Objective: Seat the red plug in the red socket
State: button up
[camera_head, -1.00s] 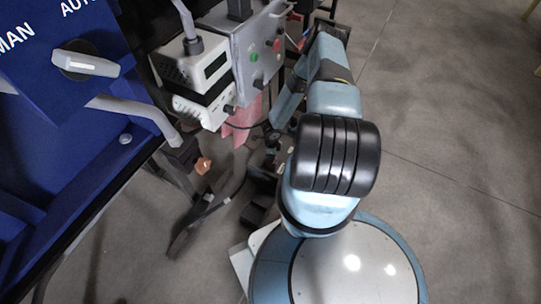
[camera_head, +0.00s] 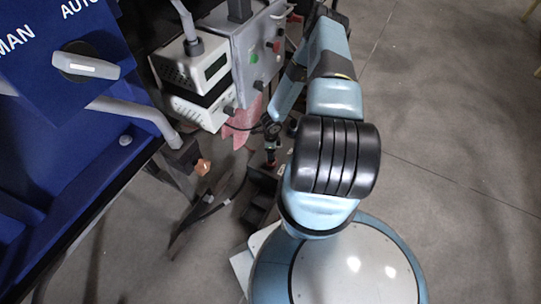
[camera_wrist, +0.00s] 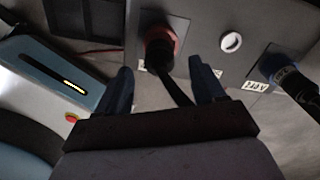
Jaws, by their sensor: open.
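The red plug (camera_wrist: 160,58) shows in the wrist view as a black body with a black cable, at a red ring, the red socket (camera_wrist: 160,34), on a grey panel. How deep the plug sits in the socket I cannot tell. My gripper (camera_wrist: 161,67) is open, with one finger on each side of the plug and its cable. I cannot tell whether a finger touches it. In the head view the plug and socket cannot be made out, and my arm covers part of that area.
A blue connector (camera_wrist: 279,68) with a thick black cable is on the panel to the right. A round white fitting (camera_wrist: 231,42) lies between. In the head view, a grey control box (camera_head: 258,62) and a blue cabinet (camera_head: 60,165) stand left of my arm; open floor is right.

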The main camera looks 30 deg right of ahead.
jog(key=shift+r, duration=3.4)
